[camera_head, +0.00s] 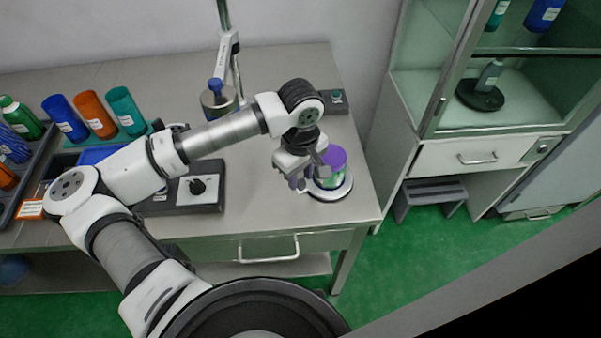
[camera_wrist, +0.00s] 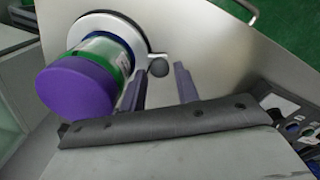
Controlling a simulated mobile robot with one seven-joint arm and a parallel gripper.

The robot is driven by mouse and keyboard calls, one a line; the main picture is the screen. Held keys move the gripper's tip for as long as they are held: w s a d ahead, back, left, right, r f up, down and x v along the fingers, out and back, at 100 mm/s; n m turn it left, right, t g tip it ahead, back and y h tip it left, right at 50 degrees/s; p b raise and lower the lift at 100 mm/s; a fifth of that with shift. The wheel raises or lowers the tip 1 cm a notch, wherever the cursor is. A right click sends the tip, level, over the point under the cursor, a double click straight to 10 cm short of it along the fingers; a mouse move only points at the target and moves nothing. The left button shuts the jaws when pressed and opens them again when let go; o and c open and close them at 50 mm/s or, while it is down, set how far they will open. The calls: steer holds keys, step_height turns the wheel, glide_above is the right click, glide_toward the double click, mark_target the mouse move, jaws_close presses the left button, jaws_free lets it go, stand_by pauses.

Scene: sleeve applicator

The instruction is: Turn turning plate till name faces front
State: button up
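The turning plate (camera_head: 344,188) is a white disc with a dark edge near the right front corner of the metal table. A bottle with a purple cap (camera_head: 334,157) and a green body stands on it. In the wrist view the plate (camera_wrist: 88,27) carries a small dark round knob (camera_wrist: 158,67) at its rim. The bottle (camera_wrist: 78,90) shows its purple cap to the camera. My gripper (camera_wrist: 162,82) has its two fingers apart with a gap between them. The left finger is close to the bottle and knob; contact is unclear. In the head view my gripper (camera_head: 304,180) is left of the bottle. No name is readable.
A control box with a black knob (camera_head: 197,187) lies left of my gripper. Coloured bottles (camera_head: 97,115) stand at the left. A cabinet (camera_head: 455,150) stands right of the table.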

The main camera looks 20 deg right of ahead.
steer(key=shift+f, duration=0.55)
jaws_close()
steer(key=shift+s+d+f+b, duration=0.1)
steer(key=shift+s+b, duration=0.05)
steer(key=shift+b, duration=0.35)
